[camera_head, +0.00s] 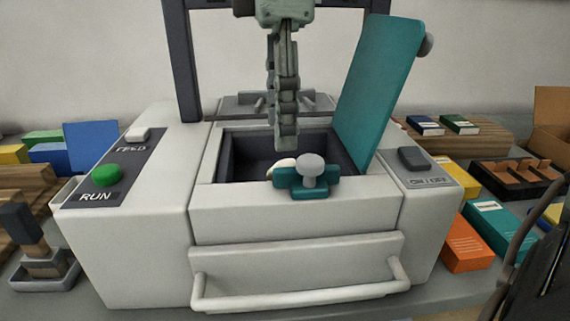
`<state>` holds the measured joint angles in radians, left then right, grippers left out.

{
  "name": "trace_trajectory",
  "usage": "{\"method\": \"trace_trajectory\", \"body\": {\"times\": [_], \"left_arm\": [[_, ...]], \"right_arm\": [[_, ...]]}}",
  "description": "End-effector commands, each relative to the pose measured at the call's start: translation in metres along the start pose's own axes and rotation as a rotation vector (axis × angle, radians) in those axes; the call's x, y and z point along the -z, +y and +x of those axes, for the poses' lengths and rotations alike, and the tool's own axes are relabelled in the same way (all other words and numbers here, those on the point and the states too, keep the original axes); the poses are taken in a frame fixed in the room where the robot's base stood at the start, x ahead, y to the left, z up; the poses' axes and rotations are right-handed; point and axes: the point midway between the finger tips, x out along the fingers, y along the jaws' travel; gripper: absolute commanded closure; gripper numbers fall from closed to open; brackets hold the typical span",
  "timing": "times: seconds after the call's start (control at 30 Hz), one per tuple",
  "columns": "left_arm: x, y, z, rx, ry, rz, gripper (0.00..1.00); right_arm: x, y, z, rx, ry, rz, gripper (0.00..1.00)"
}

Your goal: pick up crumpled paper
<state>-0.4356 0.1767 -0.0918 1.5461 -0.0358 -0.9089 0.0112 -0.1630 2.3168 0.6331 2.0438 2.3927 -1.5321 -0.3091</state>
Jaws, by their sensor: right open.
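A small cream-white piece (281,165), likely the crumpled paper, lies in the dark open compartment (240,158) of the grey machine. The teal latch with its grey knob (312,167) at the front edge hides part of it. My right gripper (286,142) hangs pointing down over the compartment, its tips just above the cream piece in the picture. It is seen side-on, its fingers overlapping, and is open with nothing visible in it. I cannot tell the exact gap to the paper. My left gripper is not in view.
The teal lid (377,85) stands open at the compartment's right. A dark frame post (182,60) rises at the left. A green RUN button (107,175) and dark switch (413,158) flank the opening. A drawer handle (300,301) juts out in front. Boxes crowd both sides.

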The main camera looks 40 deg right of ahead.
Motion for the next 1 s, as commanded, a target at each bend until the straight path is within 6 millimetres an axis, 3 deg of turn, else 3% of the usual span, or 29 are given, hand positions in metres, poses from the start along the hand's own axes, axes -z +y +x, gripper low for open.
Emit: {"method": "trace_trajectory", "body": {"times": [0.4, 0.73, 1.0], "left_arm": [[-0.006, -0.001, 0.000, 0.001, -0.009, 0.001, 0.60], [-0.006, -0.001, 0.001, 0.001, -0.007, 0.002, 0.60], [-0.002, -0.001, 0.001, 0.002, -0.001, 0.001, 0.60]], "right_arm": [[0.000, 0.000, 0.056, 0.002, -0.001, -0.001, 0.49], [0.000, 0.001, 0.065, -0.001, 0.002, -0.001, 0.49], [0.000, 0.001, 0.065, -0.001, 0.001, -0.001, 0.81]]}}
